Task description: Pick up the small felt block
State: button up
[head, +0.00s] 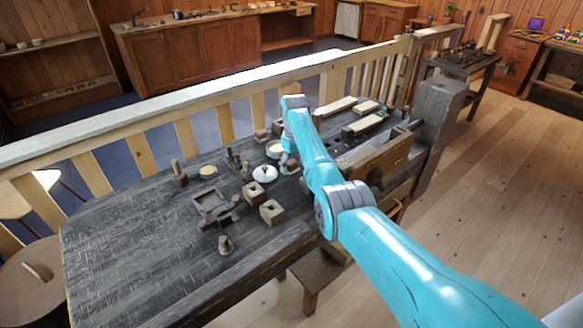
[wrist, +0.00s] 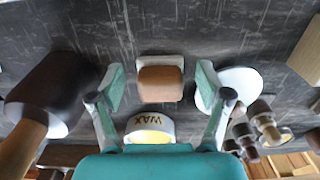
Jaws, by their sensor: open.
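The small felt block (wrist: 160,84) shows in the wrist view as a brown wooden block with a pale felt layer along its far edge. It lies on the dark bench top. My gripper (wrist: 160,76) is open, with one green-padded finger to the left of the block and one to the right. There are visible gaps on both sides, and the fingers do not appear to touch it. In the head view my arm reaches over the bench, and I cannot make out the block there.
A wax tin (wrist: 150,128) sits close on the near side of the block. A white round piece (wrist: 238,82) is by the right finger, with turned wooden pieces (wrist: 262,120) beyond. A dark mallet (wrist: 58,88) lies left. The bench's left part (head: 120,240) is clear.

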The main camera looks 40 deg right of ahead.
jog(key=c, duration=1.1)
jog(key=shift+c, duration=0.2)
